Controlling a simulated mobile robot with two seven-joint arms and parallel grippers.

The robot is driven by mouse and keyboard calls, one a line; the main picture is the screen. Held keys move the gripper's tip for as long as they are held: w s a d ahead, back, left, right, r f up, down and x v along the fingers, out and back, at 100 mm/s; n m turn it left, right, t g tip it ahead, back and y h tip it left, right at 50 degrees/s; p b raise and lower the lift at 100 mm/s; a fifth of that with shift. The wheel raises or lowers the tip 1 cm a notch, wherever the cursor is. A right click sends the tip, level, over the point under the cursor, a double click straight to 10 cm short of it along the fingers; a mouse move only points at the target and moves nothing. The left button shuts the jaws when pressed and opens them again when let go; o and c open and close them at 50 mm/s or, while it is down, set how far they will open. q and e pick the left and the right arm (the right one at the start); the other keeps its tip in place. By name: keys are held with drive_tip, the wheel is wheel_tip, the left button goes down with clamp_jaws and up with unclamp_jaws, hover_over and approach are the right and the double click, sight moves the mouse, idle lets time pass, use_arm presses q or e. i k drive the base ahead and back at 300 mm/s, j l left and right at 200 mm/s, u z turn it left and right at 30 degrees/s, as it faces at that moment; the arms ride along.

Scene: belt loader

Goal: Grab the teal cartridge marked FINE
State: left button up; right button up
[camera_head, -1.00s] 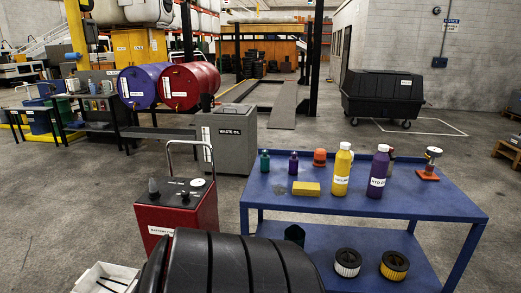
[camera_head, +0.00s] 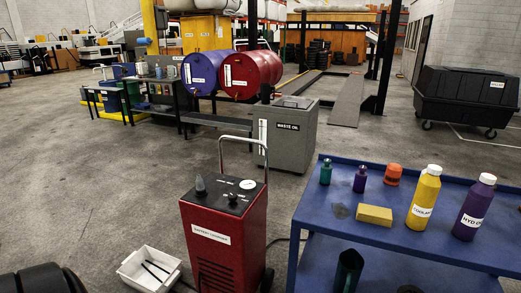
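No cartridge with a readable FINE marking shows in the head view. A small teal-green bottle (camera_head: 326,173) stands upright at the left end of the blue cart's top; I cannot read any mark on it. A dark green open container (camera_head: 348,271) stands on the cart's lower shelf, partly cut off by the bottom edge. Neither of my grippers is in view.
The blue cart (camera_head: 443,240) carries a purple bottle, a yellow block and bigger bottles. A red battery charger (camera_head: 226,235) and white bin (camera_head: 133,268) stand left of it. Black tyres (camera_head: 40,281) sit at bottom left. Grey floor (camera_head: 80,190) is clear at left.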

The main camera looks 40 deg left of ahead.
sight(325, 177)
drive_tip(key=i+j+u, duration=0.3)
drive_tip(key=i, duration=0.25)
drive_tip(key=i+j+u, duration=0.15)
drive_tip(key=i+u, duration=0.2)
drive_tip(key=i, duration=0.15)
drive_tip(key=i+j, duration=0.2)
drive_tip(key=j, duration=0.15)
drive_tip(key=i+j, duration=0.2)
drive_tip(key=j, duration=0.2)
drive_tip(key=i+j, duration=0.15)
drive_tip(key=j, duration=0.2)
drive_tip(key=z, duration=0.05)
